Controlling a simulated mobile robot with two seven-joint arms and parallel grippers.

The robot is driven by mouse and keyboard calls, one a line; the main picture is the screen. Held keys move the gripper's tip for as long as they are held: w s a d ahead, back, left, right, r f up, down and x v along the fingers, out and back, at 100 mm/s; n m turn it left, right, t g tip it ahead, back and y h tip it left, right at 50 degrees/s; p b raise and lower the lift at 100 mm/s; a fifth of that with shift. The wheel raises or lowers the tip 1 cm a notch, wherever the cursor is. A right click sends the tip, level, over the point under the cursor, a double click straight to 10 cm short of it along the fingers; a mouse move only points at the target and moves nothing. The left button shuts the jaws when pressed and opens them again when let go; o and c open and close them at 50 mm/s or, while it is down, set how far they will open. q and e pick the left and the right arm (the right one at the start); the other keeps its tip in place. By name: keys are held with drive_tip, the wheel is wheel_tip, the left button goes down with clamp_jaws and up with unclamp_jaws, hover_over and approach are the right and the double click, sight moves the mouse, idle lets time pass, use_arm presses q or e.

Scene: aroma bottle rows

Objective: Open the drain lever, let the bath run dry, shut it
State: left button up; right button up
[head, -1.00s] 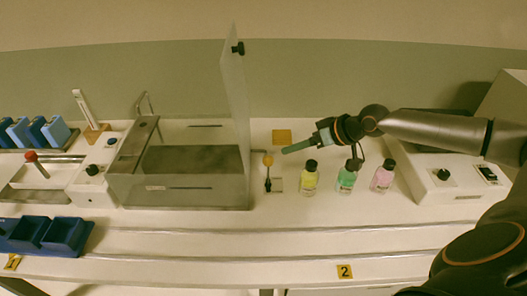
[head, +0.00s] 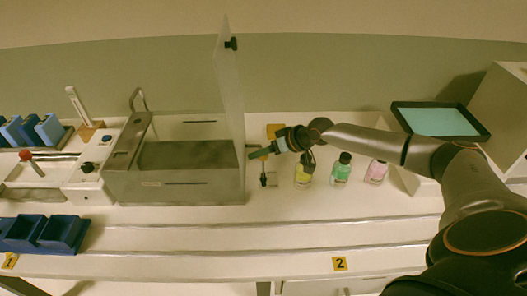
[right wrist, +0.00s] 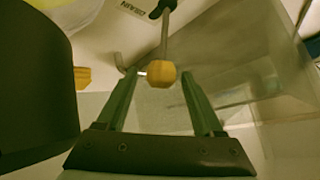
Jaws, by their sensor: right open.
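The drain lever has a yellow knob (right wrist: 161,76) on a grey rod. In the right wrist view the knob sits between the two spread fingers of my right gripper (right wrist: 157,90), near their tips, with a gap to each finger. A label reading "DRAIN" upside down lies beside its base. In the head view my right gripper (head: 260,153) is at the lever, and its fingers partly hide the knob. The lever's base (head: 264,180) stands just right of the bath (head: 180,187), a clear-walled tank with a raised transparent lid (head: 229,100). My left gripper is out of view.
Three bottles stand to the right: yellow (head: 303,176), partly behind my right gripper, green (head: 341,169) and pink (head: 376,172). A dark tray with a teal surface (head: 440,121) is at the back right. Blue holders (head: 42,233) are at the left. The front table strip is clear.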

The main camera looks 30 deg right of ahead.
clamp_jaws()
idle(0.6)
idle(0.8)
